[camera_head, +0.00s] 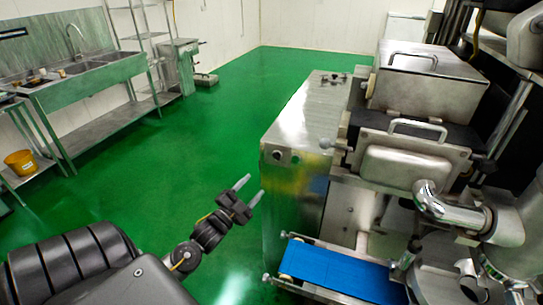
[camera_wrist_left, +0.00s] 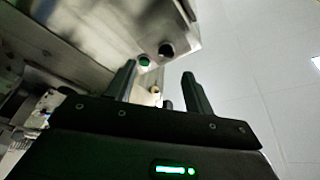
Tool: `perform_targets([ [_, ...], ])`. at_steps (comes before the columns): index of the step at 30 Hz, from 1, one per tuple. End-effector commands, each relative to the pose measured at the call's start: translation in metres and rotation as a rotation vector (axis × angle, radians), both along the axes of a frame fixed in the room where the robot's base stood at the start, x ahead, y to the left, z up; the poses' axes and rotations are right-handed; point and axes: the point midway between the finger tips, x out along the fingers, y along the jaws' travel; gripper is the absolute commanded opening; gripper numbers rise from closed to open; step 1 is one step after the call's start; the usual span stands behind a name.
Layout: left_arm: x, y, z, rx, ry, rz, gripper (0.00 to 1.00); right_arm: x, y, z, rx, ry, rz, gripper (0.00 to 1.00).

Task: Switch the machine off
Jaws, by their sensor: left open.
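The machine (camera_head: 305,105) is a large steel unit on the right in the head view. Its near cabinet face carries a small dark round control (camera_head: 278,155). In the left wrist view, a green button (camera_wrist_left: 145,60) and a black round knob (camera_wrist_left: 166,50) sit side by side on a steel panel. My left gripper (camera_head: 250,190) is open and empty, in front of and below the cabinet's control corner, apart from it. In the wrist view its two fingers (camera_wrist_left: 159,72) point toward the controls. My right gripper is not in view.
A blue conveyor belt (camera_head: 345,272) juts out low at the machine's front. Steel hoppers with handles (camera_head: 420,72) stand above it. A sink bench (camera_head: 90,80) and a yellow bucket (camera_head: 20,162) are at the left. The green floor (camera_head: 215,110) between is clear.

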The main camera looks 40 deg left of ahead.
Motion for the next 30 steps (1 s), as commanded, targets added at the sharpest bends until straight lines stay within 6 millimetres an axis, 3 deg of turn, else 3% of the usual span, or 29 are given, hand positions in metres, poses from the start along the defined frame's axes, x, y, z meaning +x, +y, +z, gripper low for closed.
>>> perform_targets([
  [3, -0.001, -0.002, 0.019, 0.018, -0.035, -0.008, 0.53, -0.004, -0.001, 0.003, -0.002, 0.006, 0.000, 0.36],
  [11, 0.011, -0.001, 0.025, 0.018, -0.039, -0.007, 0.53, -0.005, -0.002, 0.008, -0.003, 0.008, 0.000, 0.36],
  [21, 0.071, 0.001, 0.042, 0.017, -0.037, -0.006, 0.53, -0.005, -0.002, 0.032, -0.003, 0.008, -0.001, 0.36],
  [30, 0.102, 0.001, 0.046, 0.017, -0.036, -0.007, 0.53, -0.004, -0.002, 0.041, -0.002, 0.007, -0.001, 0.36],
])
